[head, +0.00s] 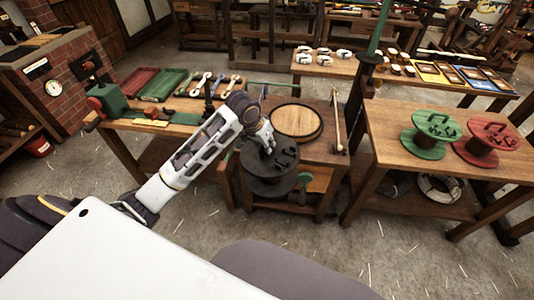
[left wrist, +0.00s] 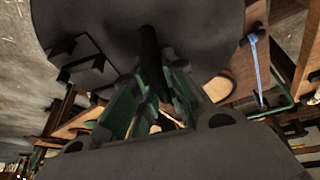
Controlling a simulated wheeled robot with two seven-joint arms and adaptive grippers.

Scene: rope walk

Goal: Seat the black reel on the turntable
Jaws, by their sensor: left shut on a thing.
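The black reel (head: 272,186) hangs in front of the middle bench in the head view, with its two round flanges showing one above the other. My left gripper (head: 266,142) is over its top and shut on it. In the left wrist view the reel's dark flange (left wrist: 205,30) fills the top, and the green fingers of my left gripper (left wrist: 153,92) close around a dark post on it. The turntable (head: 296,120), a round wooden disc with a dark rim, lies on the bench behind the reel and looks empty. My right gripper is out of view.
A green reel (head: 428,142) and a red reel (head: 480,150) stand on the right table (head: 395,125). The left bench holds a green vise (head: 108,100), trays and tools. A dark post with a green upper part (head: 360,92) rises right of the turntable.

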